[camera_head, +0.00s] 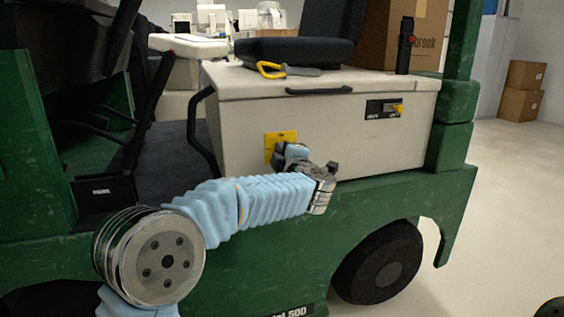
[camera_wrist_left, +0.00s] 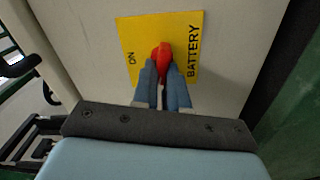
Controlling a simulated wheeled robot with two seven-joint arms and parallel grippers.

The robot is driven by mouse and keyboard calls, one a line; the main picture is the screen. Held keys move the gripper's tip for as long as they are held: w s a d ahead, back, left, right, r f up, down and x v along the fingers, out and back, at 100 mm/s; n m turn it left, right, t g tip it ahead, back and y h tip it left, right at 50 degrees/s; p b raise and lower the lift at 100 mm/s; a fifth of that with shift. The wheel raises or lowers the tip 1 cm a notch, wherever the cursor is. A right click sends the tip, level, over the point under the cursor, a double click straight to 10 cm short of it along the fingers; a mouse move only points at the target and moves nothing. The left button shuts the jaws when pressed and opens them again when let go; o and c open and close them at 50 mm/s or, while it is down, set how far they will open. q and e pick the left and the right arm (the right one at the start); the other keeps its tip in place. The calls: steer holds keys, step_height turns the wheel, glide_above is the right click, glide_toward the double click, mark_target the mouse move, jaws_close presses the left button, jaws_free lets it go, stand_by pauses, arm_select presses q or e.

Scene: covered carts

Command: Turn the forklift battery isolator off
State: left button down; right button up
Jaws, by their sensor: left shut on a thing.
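The battery isolator is a red knob (camera_wrist_left: 161,53) on a yellow plate (camera_wrist_left: 187,32) marked "ON" and "BATTERY" in the left wrist view. In the head view the yellow plate (camera_head: 280,138) is on the side of the forklift's pale battery box (camera_head: 330,115). My left gripper (camera_wrist_left: 163,68) is shut on the red knob, its two blue fingers on either side of the knob's near end. In the head view my left gripper (camera_head: 281,153) is at the lower part of the plate, and the knob is hidden behind it. My right gripper is not in view.
A black handle (camera_head: 203,130) stands out left of the plate. A small panel with a yellow switch (camera_head: 397,109) is to the right.

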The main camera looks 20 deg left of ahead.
arm_select(q)
steer(key=shift+f+n+b, duration=0.3)
steer(key=shift+n+b, duration=0.8)
steer(key=shift+n, duration=0.3)
steer(key=c, duration=1.2)
jaws_free()
steer(key=shift+o, duration=0.2)
steer(key=shift+r, duration=0.1)
steer(key=v, duration=1.3)
steer(key=shift+s+d, duration=0.25)
steer(key=shift+s, duration=0.1)
